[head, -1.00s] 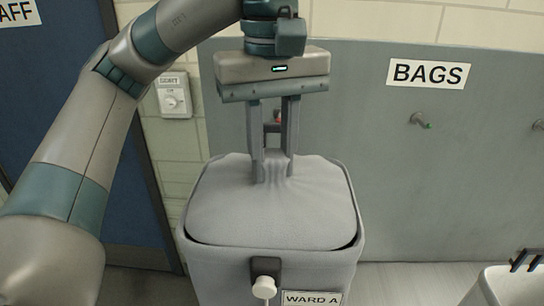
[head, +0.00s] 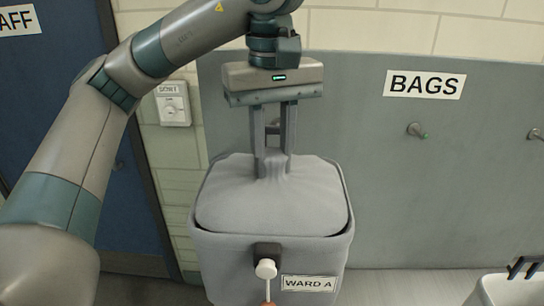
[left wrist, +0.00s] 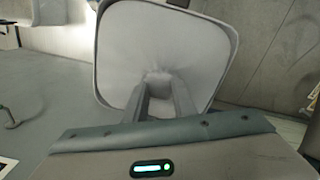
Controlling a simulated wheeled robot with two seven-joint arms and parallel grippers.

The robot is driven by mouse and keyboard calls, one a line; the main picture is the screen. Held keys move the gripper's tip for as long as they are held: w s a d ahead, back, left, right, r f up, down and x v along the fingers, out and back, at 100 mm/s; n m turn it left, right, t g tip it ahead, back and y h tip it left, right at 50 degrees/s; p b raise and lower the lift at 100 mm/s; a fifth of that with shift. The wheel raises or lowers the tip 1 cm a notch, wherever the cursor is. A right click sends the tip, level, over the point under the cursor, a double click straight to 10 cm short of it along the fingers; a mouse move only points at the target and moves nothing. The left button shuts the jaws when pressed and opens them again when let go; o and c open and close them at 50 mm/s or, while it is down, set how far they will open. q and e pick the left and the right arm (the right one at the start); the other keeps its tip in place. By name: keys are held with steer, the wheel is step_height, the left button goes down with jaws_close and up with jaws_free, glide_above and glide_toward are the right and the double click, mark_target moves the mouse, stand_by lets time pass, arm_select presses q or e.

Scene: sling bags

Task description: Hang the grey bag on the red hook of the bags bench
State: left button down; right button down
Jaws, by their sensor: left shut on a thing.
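The grey bag (head: 275,207) is in the lower middle of the head view, with a "WARD A" label (head: 309,283) on its front. My left gripper (head: 272,172) is above it, shut on the gathered cloth at the middle of its top. The left wrist view also shows the bag (left wrist: 165,45) and the gripper (left wrist: 157,82) pinching a fold of it. The bag hides the wall and floor behind it. The red hook cannot be made out now behind the gripper. My right gripper is not in view.
A grey wall panel carries a "BAGS" sign (head: 424,84). A green-tipped hook (head: 417,131) and another hook (head: 536,134) are on it. A white container (head: 490,290) stands at the lower right. A blue door (head: 60,90) is at left.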

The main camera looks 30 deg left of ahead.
arm_select(q)
steer(key=shift+w+a+p, duration=0.25)
steer(key=shift+w+a, duration=0.05)
steer(key=shift+w, duration=0.3)
steer(key=shift+w+a+p, duration=0.25)
steer(key=shift+w+a, duration=0.05)
steer(key=shift+w, duration=0.3)
steer(key=shift+w+a+p, duration=0.25)
steer(key=shift+w+a, duration=0.05)
steer(key=shift+w, duration=0.3)
steer(key=shift+w+a+f, duration=0.1)
steer(key=shift+w+f, duration=0.05)
steer(key=shift+w+a+f+b, duration=0.25)
steer(key=shift+w+f+b, duration=0.3)
steer(key=shift+b, duration=0.1)
steer(key=c, duration=1.4)
jaws_free()
steer(key=shift+r, duration=0.1)
